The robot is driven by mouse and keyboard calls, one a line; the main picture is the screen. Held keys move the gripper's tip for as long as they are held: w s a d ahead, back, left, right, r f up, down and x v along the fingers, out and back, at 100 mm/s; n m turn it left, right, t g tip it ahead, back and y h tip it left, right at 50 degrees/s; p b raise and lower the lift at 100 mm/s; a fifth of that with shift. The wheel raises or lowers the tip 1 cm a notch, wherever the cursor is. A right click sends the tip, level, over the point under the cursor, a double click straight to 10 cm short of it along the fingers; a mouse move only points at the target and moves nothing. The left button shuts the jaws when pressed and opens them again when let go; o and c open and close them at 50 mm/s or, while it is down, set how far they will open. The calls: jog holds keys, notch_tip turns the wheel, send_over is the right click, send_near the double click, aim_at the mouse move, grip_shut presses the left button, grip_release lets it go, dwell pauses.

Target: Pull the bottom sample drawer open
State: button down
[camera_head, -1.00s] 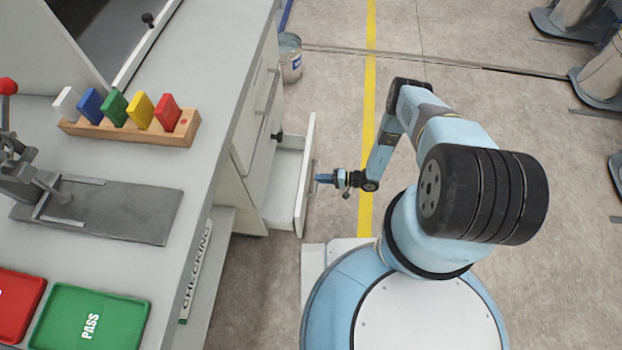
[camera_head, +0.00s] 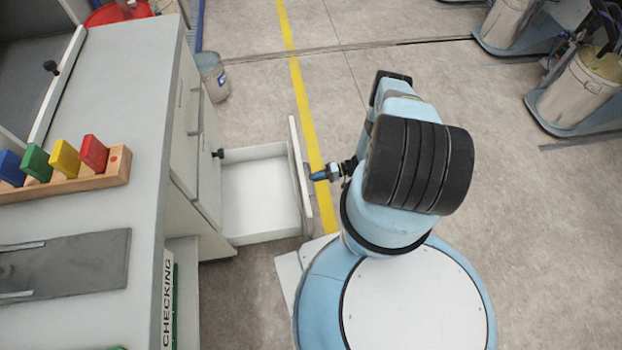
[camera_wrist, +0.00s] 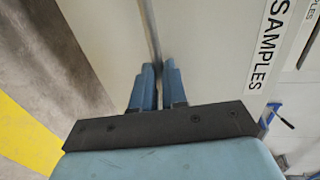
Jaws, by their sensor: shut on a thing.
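The bottom sample drawer (camera_head: 262,199) is pulled well out of the grey cabinet (camera_head: 183,180) in the head view. Its white inside shows and looks empty. My gripper (camera_head: 312,176) is at the outer side of the drawer front (camera_head: 298,165). In the wrist view my gripper's two blue fingers (camera_wrist: 158,80) are close together on a thin grey bar, the drawer handle (camera_wrist: 152,28), which runs along the pale drawer front (camera_wrist: 205,60). A "SAMPLES" label (camera_wrist: 268,45) is on the pale face to the right.
A bench top (camera_head: 110,110) beside the drawer holds a wooden rack (camera_head: 75,182) of coloured samples. A bucket (camera_head: 212,76) stands on the floor beyond the cabinet. Open floor with a yellow line (camera_head: 296,80) lies behind and right of the drawer.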

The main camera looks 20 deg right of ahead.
jog(key=shift+s+d+f, duration=0.2)
jog(key=shift+s, duration=0.05)
jog(key=c, duration=1.5)
grip_release()
jog(key=o, duration=0.3)
jog(key=shift+w, duration=0.1)
jog(key=shift+r, duration=0.1)
jog(key=v, duration=1.3)
jog(key=shift+d, duration=0.4)
